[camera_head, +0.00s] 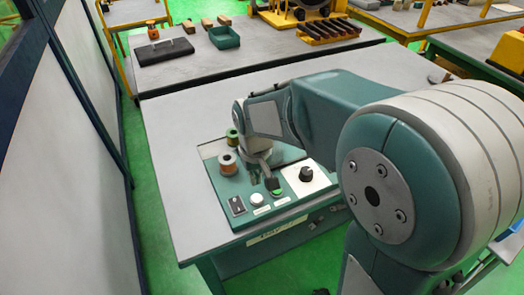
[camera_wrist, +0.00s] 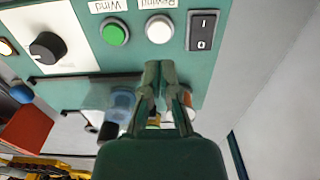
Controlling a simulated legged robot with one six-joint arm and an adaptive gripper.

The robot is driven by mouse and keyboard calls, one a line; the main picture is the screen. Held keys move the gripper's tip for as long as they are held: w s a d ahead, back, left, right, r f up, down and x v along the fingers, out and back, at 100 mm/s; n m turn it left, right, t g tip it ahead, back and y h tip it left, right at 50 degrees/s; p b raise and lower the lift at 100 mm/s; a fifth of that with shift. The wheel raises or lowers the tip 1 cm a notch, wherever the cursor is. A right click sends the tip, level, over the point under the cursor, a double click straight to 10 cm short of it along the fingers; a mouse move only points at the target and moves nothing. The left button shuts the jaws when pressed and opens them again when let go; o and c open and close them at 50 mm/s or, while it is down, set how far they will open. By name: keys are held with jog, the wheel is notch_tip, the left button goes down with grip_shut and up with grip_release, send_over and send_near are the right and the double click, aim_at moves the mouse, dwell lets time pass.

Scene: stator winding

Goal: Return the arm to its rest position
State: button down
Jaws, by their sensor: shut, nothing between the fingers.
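My gripper (camera_wrist: 160,66) is shut and empty in the wrist view. Its fingertips show over the teal control panel (camera_wrist: 172,60), close to the row of buttons; I cannot tell whether they touch anything. The panel carries a green Wind button (camera_wrist: 115,33), a white Rewind button (camera_wrist: 160,30), a black rocker switch (camera_wrist: 202,30) and a black knob (camera_wrist: 47,47). In the head view my arm reaches from the right over the teal winding machine (camera_head: 222,196), with its wrist bent down. The gripper is small there and partly hidden.
A copper-coloured spool (camera_head: 228,164) and a green spool (camera_head: 232,135) stand on the machine, left of my wrist. The grey table (camera_head: 175,150) is bare to the left. A second table behind holds a black pad (camera_head: 164,51), a green bin (camera_head: 224,38) and yellow-framed equipment.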

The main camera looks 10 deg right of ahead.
dwell(0.3)
jog(key=s+d+r+m+t, duration=0.3)
jog(key=s+d+r+t, duration=0.2)
jog(key=s+d+r, duration=0.3)
jog(key=s+r, duration=0.3)
jog(key=s, duration=0.4)
jog(key=shift+d+r+t, duration=0.2)
jog(key=shift+r+t, duration=0.1)
jog(key=shift+r, duration=0.05)
